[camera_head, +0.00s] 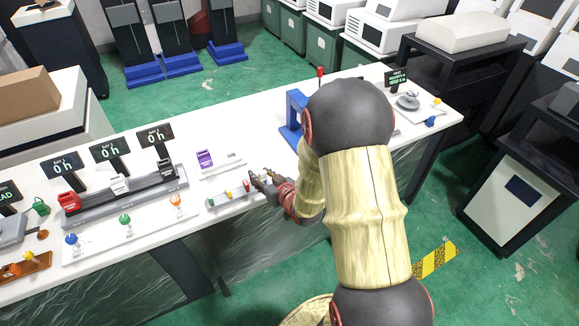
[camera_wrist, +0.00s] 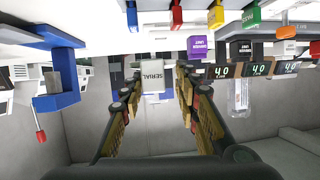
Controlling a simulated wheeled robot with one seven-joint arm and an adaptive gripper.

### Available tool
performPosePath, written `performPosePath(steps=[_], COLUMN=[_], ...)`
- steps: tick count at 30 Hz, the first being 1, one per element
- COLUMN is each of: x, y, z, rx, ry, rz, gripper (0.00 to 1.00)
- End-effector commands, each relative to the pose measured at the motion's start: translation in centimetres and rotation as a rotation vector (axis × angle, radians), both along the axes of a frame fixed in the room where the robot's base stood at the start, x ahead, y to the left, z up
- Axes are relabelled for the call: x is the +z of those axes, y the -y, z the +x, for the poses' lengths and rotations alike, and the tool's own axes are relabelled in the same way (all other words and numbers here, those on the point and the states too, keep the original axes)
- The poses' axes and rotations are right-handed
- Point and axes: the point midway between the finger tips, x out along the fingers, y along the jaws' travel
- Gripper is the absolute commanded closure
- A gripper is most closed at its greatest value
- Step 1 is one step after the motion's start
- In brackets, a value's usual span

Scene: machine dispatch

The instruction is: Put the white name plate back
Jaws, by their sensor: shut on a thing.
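My gripper (camera_head: 268,180) is over the front edge of the long white table, by a small grey rack of coloured pegs. In the wrist view my gripper (camera_wrist: 158,78) is shut on a white name plate (camera_wrist: 152,77) marked "SERIAL", which shows between its fingertips. In the head view I cannot make out this plate at the fingers. A grey rail (camera_head: 140,197) on the table carries a red block (camera_head: 70,202), a white block (camera_head: 119,184) and a black block (camera_head: 165,168). A purple block (camera_head: 205,158) stands on a white base to the right of the rail.
The small peg rack (camera_head: 232,194) is just left of my gripper. A blue stand (camera_head: 293,112) is behind it, near my arm. Display signs (camera_head: 110,151) stand behind the rail. Coloured knobs (camera_head: 125,220) line the front. The table is bare between the purple block and blue stand.

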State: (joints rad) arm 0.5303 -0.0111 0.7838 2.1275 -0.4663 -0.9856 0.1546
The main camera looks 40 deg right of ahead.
Motion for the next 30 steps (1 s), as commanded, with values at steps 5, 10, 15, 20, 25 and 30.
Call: performPosePath(steps=[5,10,15,20,25,30], x=[1.2,1.8,2.0,1.3,-0.4,-2.1], y=[6.5,10.5,12.5,13.2,14.4,15.8], z=[-3.7,-6.9,-8.9,-8.3,-5.0,-1.4], rx=[-0.058,-0.092,-0.111,-0.111,-0.11,-0.11], ry=[-0.004,-0.017,-0.026,-0.03,-0.029,-0.03], rz=[-0.005,-0.01,-0.014,-0.014,-0.013,-0.013], gripper=[0.97,0.97,0.97,0.97,0.97,0.97])
